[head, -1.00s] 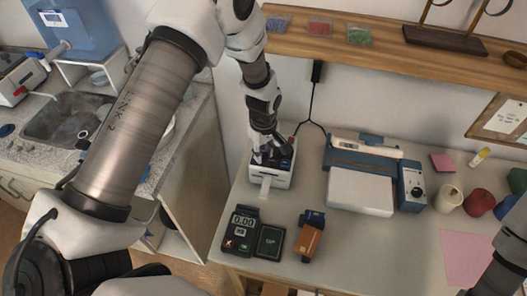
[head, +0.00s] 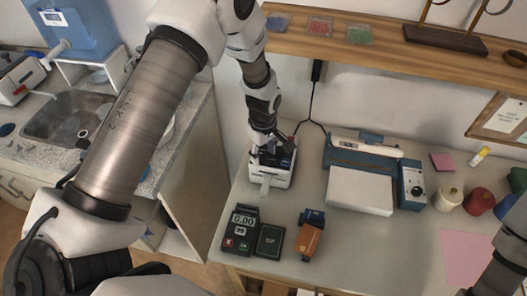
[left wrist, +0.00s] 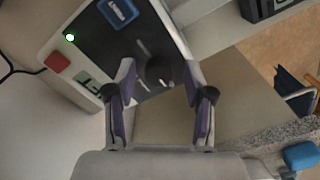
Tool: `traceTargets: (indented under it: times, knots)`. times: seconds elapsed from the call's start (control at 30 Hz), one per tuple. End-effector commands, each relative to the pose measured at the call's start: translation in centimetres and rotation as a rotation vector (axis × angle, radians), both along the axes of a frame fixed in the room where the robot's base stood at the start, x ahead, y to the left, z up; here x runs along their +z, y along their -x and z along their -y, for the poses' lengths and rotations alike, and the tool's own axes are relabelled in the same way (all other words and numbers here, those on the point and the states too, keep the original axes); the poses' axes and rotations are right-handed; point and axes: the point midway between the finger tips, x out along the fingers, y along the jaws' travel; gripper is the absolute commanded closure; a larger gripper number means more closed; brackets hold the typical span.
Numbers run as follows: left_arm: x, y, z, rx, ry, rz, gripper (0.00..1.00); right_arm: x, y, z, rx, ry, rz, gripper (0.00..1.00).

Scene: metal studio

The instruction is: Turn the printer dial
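The printer (head: 268,174) is a small white box with a dark top and a paper strip at its front, on the grey table below the shelf. It also shows in the left wrist view (left wrist: 80,88), with a red button, a small display, a green light and a blue label. Its dial (left wrist: 158,71) is a round dark knob on the black top. My left gripper (left wrist: 158,78) is open, pointing down over the printer top, one finger on each side of the dial; contact cannot be told. In the head view the left gripper (head: 268,142) covers the dial. My right gripper is out of view.
A card terminal (head: 240,230), a dark green box (head: 270,240) and an orange-brown device (head: 309,240) lie in front of the printer. A blue-white machine (head: 360,180) stands to its right. A wooden shelf (head: 390,55) runs above. A black cable (head: 312,110) hangs behind.

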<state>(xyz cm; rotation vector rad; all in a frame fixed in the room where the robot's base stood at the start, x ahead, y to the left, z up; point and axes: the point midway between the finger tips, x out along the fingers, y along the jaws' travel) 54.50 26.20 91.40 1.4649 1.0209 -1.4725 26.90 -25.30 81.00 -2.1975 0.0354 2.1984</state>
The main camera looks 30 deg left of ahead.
Motion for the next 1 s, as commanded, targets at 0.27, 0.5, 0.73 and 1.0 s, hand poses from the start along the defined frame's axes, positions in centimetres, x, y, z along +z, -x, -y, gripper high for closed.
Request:
traceTargets:
  times: [0.27, 0.5, 0.73, 1.0]
  knots:
    - [1.7, -0.2, 0.0, -0.001, 0.0, 0.005, 0.47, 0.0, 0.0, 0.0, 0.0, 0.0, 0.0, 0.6]
    - [7.7, -0.3, 0.0, 0.0, 0.0, 0.006, 0.47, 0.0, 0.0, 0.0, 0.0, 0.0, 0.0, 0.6]
    - [11.6, -0.1, 0.0, 0.0, 0.0, 0.002, 0.47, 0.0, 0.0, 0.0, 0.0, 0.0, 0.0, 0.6]
    - [12.0, -0.1, 0.0, 0.0, 0.0, 0.0, 0.47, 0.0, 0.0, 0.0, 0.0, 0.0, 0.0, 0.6]
